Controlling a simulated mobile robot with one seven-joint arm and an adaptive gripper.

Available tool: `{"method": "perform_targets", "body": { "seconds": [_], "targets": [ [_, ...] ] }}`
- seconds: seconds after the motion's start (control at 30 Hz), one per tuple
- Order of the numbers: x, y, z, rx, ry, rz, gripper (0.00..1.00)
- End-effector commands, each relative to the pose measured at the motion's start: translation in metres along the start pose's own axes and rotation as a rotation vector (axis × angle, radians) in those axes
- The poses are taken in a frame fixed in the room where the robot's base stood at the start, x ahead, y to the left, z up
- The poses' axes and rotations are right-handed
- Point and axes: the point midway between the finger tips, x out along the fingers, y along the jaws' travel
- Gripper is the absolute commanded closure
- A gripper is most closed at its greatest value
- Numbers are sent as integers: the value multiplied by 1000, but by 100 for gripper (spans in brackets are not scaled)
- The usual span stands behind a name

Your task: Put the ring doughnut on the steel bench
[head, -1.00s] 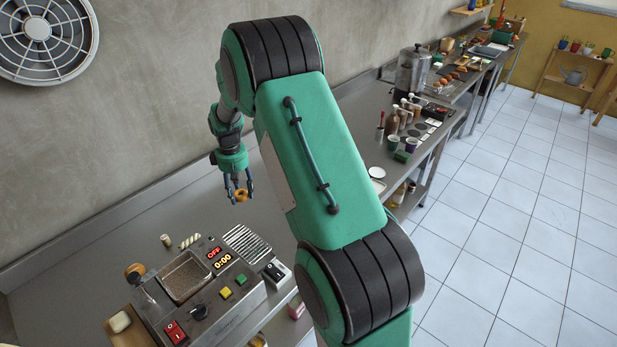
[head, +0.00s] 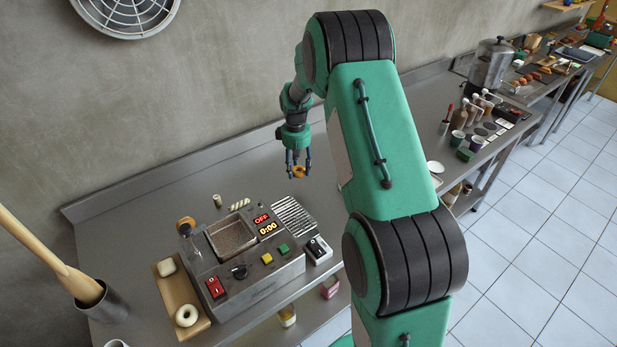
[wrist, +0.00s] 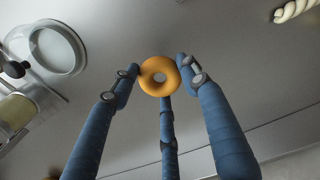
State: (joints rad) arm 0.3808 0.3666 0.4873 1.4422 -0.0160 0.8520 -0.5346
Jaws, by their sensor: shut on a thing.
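My gripper (head: 298,166) is shut on a golden ring doughnut (head: 298,172), which hangs above the steel bench (head: 370,112). In the wrist view the ring doughnut (wrist: 160,76) sits between the blue fingers, its hole facing the camera. The steel bench (wrist: 200,60) is the grey surface behind it, and I cannot tell the exact gap to it. Another doughnut, pale in colour (head: 186,315), lies on a wooden board at the left front of the bench.
The fryer (head: 245,275) with its basket and lit display stands left of my gripper, a striped rack (head: 293,217) beside it. A pale twist (head: 240,204) lies behind. Jars and cups stand at the right. The bench behind and right of my gripper is clear.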

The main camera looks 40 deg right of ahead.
Motion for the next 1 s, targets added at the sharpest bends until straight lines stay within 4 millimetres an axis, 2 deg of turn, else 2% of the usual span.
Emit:
{"method": "perform_targets", "body": {
  "seconds": [0.13,0.57,1.0],
  "targets": [
    [16,0,0,0,-1,0,69],
    [20,0,0,0,-1,0,69],
    [66,0,-1,0,0,0,69]
  ]
}}
